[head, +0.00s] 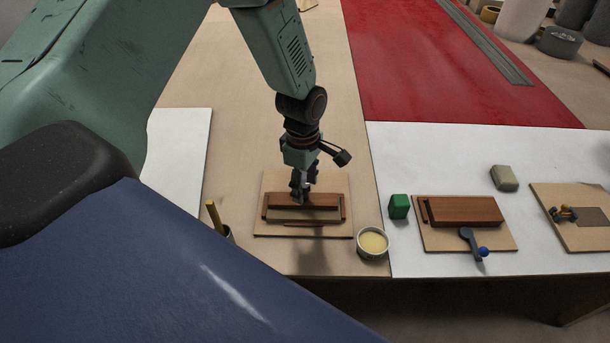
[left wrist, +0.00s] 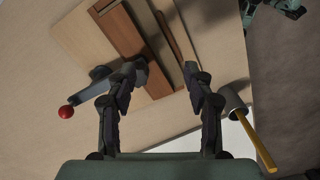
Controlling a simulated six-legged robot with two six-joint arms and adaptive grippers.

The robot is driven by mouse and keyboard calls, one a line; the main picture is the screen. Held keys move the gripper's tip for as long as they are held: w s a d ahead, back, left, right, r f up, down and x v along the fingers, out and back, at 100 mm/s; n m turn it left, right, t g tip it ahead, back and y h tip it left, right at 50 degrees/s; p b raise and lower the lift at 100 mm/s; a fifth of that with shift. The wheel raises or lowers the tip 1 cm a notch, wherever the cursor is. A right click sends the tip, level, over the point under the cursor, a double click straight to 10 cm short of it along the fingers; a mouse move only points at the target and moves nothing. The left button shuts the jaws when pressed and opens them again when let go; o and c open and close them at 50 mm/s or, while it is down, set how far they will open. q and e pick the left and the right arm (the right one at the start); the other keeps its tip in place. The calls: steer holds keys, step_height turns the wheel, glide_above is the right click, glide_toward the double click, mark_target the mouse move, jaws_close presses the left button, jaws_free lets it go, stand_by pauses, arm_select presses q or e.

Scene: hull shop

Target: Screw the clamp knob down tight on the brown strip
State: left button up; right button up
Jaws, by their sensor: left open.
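A wooden board (head: 260,220) on the bench bears brown wooden strips (head: 325,200), which also show in the left wrist view (left wrist: 122,35). I cannot tell for sure which strip the task means. In the left wrist view a grey clamp arm (left wrist: 92,93) with a red ball end (left wrist: 66,111) reaches over the board from the left; the clamp is not clear in the head view. My left gripper (head: 303,186) points down over the board. Its fingers (left wrist: 165,76) are apart with nothing held between them, and the left finger covers part of the clamp. My right gripper is out of view.
A cup with a yellow handle (head: 214,216) stands left of the board, and a round tin (head: 372,243) to its right. Further right are a green block (head: 399,206) and another board (head: 430,240) with a blue-ended lever (head: 473,242). The bench's front edge is close.

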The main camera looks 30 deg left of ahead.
mark_target(304, 184)
arm_select(q)
steer(key=w+r+n, duration=0.1)
steer(key=w+a+r+n, duration=0.1)
steer(key=r, duration=0.1)
steer(key=w+a+r, duration=0.1)
steer(key=shift+r+n, duration=0.25)
steer(key=shift+n, duration=0.15)
steer(key=shift+a, duration=0.2)
step_height(304, 184, down, 6)
steer(key=shift+w+d+f, duration=0.1)
steer(key=shift+f, duration=0.7)
steer(key=shift+c, duration=0.8)
jaws_close()
